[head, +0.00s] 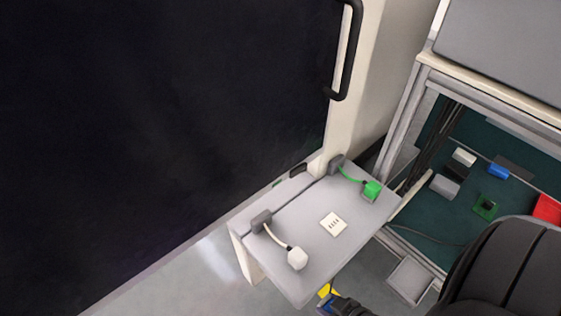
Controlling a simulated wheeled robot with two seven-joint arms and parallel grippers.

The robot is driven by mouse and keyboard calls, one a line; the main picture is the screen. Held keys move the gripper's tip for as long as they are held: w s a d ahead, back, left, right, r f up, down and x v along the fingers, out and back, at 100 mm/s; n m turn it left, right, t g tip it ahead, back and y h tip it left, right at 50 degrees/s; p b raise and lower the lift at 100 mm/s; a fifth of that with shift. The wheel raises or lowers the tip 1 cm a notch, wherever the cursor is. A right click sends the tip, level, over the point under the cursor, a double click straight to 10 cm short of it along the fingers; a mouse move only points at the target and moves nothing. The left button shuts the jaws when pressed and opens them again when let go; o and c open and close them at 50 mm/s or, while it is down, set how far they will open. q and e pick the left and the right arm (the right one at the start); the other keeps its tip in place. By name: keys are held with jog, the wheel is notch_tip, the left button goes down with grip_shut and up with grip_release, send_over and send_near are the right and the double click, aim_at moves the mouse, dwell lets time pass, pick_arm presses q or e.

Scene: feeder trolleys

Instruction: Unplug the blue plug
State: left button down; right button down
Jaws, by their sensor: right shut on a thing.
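My right gripper (338,304) is at the bottom edge of the head view, just beyond the near right corner of the small grey table. It is shut on a small blue thing (326,306), which seems to be the blue plug, mostly hidden by the fingers and cut off by the frame. A small yellow piece (325,292) shows right beside it. On the table (293,207) are a white plug (297,258) and a green plug (371,190), each on a short cord. A white slotted square (333,223) lies between them. My left gripper is out of view.
A large dark panel (150,130) with a black handle (347,55) stands behind the table. At right, a framed trolley (410,105) holds several blocks on a dark green shelf (440,215), including a blue one (498,171). Floor shows left of the table.

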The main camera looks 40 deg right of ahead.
jog(key=shift+r, duration=0.5)
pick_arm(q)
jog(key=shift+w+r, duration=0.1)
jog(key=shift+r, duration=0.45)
